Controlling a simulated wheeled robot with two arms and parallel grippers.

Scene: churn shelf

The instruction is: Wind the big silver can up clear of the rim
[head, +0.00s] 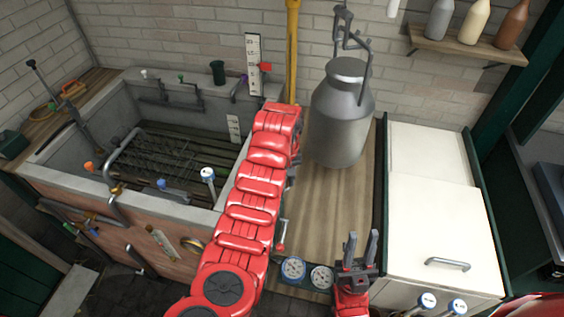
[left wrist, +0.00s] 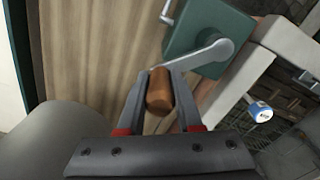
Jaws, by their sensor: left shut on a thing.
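The big silver can (head: 338,125) is upright in the head view, right of the stone trough (head: 120,200), with a grey hook and bail at its top. I cannot tell whether its base touches the wooden boards. In the left wrist view my left gripper (left wrist: 159,80) is shut on the brown wooden handle (left wrist: 160,92) of a grey crank (left wrist: 205,54) on a green winch box (left wrist: 207,30). In the head view my red left arm hides that gripper and the winch. My right gripper (head: 362,240) is low in front of the boards, its fingers upright, apart and empty.
The trough's rim (head: 170,215) carries taps and pipes, with a wire rack (head: 155,155) inside. A yellow post (head: 292,50) and white scale (head: 254,65) stand behind. A white cabinet (head: 430,190) is at right. A shelf (head: 465,45) holds bottles.

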